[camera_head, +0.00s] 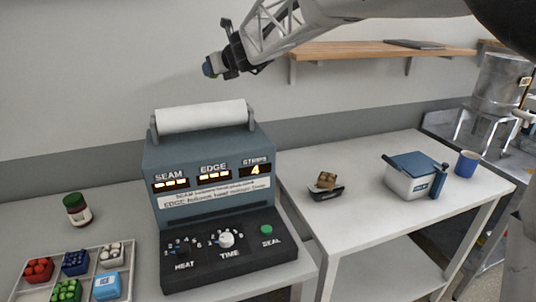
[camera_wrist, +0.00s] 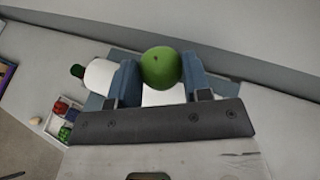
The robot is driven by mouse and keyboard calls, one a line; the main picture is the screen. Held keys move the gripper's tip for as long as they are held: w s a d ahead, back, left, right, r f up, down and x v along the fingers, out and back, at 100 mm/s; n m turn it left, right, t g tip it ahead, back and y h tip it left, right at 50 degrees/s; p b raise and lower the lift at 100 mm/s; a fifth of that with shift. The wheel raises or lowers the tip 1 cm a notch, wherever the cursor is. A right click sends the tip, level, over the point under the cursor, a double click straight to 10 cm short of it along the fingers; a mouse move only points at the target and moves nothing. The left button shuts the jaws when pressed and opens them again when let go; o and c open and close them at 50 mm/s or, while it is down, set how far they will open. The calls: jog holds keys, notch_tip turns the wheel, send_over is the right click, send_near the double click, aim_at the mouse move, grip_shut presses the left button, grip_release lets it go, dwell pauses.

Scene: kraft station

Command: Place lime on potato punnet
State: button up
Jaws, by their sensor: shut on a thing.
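The green lime (camera_wrist: 160,67) is held between the two blue fingers of my gripper (camera_wrist: 160,75) in the wrist view. In the head view my gripper (camera_head: 212,66) is high above the sealing machine, in front of the wall, and only a little green of the lime shows at its tip. The potato punnet (camera_head: 325,193) is a small dark tray with brown potatoes heaped in it. It sits on the right-hand white table, to the right of and well below my gripper. I do not make out the punnet in the wrist view.
The sealing machine (camera_head: 208,175) with its white roll (camera_head: 201,116) stands left of the punnet. A white box with a blue lid (camera_head: 414,177) and a blue mug (camera_head: 467,163) are to the right. A compartment tray (camera_head: 82,272) and a jar (camera_head: 77,209) are at left. A wooden shelf (camera_head: 370,52) hangs above.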

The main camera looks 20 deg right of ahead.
jog(key=shift+m+h, duration=0.3)
jog(key=d+f, duration=0.1)
jog(key=d, duration=0.2)
jog(key=d+f, duration=0.1)
jog(key=d, duration=0.3)
jog(key=s+d+f, duration=0.1)
jog(key=d+f, duration=0.1)
jog(key=d, duration=0.1)
jog(key=shift+s+d, duration=0.1)
jog(key=shift+d, duration=0.1)
jog(key=s+d+f, duration=0.3)
jog(key=d+f, duration=0.4)
jog(key=d, duration=0.2)
send_over(331, 177)
notch_tip(331, 177, down, 14)
jog(key=shift+s+r, duration=0.1)
jog(key=shift+r, duration=0.05)
jog(key=shift+f, duration=2)
jog(key=shift+f, duration=2)
jog(key=shift+f, duration=0.1)
